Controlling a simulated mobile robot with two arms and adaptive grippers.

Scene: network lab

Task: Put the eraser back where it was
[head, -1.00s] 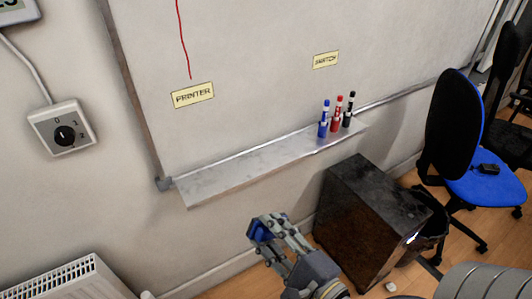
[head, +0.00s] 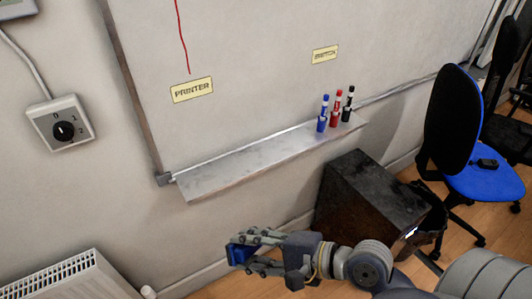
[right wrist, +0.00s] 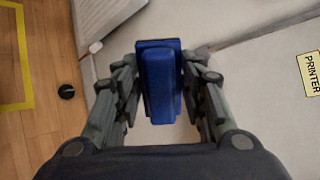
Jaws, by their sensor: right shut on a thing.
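The blue eraser (head: 240,254) is in my right gripper (head: 245,248), low in front of the wall and below the whiteboard tray (head: 215,181). The right wrist view shows the eraser (right wrist: 160,82) between the two fingers of my right gripper (right wrist: 160,85). The gripper is shut on it. The tray is a pale ledge under the whiteboard (head: 250,70). Its left and middle parts are bare. Blue (head: 322,118), red (head: 335,116) and black (head: 347,110) markers stand upright at its right end. My left gripper is not in view.
A dark cabinet (head: 350,195) stands on the floor below the right end of the tray. A blue chair (head: 485,180) is at the right. A radiator (head: 70,280) is at the lower left. A rotary switch (head: 62,130) is on the wall. The space before the tray is clear.

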